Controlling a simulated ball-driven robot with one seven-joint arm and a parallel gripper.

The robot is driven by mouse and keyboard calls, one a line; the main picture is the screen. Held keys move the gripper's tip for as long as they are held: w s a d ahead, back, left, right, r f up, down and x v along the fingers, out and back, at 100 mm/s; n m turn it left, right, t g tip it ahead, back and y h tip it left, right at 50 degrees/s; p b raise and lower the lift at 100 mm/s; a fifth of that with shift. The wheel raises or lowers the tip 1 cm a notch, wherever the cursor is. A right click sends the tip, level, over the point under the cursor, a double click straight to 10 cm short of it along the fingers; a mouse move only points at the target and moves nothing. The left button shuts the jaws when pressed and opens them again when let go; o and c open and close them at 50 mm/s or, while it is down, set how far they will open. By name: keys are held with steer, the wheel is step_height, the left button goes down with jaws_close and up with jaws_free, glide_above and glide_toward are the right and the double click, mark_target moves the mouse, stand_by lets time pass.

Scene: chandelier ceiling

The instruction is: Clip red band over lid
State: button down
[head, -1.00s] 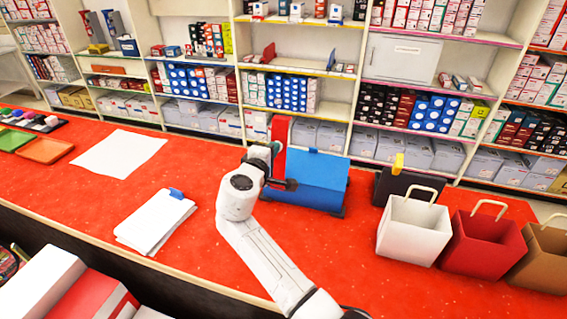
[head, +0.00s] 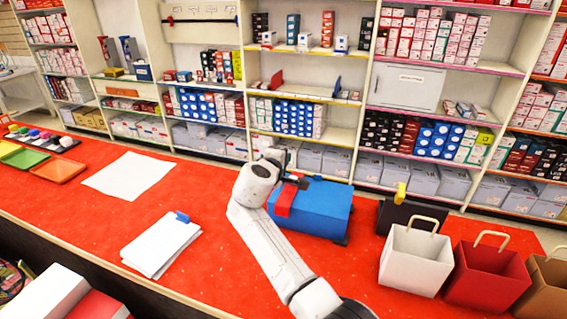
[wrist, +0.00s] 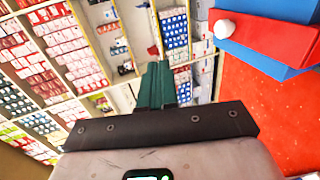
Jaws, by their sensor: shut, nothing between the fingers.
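A blue box (head: 325,207) with a blue lid sits on the red counter. The red band (head: 285,200) lies folded over the box's left end, across the lid edge and down the front. In the wrist view the red band (wrist: 268,42) shows at the upper right with a white knob on it, against the blue box (wrist: 262,66). My gripper (head: 302,183) is just above the box's left end, close to the band. In the wrist view my gripper (wrist: 163,84) has its dark green fingers together, empty and apart from the band. Whether the band is fastened cannot be seen.
A black case (head: 408,213) with a yellow tab stands right of the box, behind a white bag (head: 413,258) and a red bag (head: 487,272). Clipped papers (head: 160,246) and a white sheet (head: 128,176) lie left. The counter between is clear. Shelves stand behind.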

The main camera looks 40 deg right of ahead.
step_height(320, 180, up, 11)
steer(key=b, duration=0.2)
stand_by(0.6)
steer(key=s+a+f+m+g+y, duration=0.15)
steer(key=s+a+f+y, duration=0.25)
steer(key=s+f, duration=0.65)
steer(key=s+a+f+m+y, duration=0.3)
steer(key=s+a+f, duration=0.35)
steer(key=f, duration=0.65)
steer(key=s+a+f+m+g+y, duration=0.1)
steer(key=s+a+f+g, duration=0.1)
steer(key=s, duration=0.8)
steer(key=s+a+f+m+g+y, duration=0.1)
steer(key=s+f, duration=0.4)
steer(key=s, duration=0.5)
steer(key=s+a+f+m+g+y, duration=0.1)
steer(key=s+a+f+g+y, duration=0.1)
steer(key=s, duration=0.8)
steer(key=shift+a+f+g+y, duration=0.35)
steer(key=shift+f+y, duration=0.15)
steer(key=shift+f, duration=0.45)
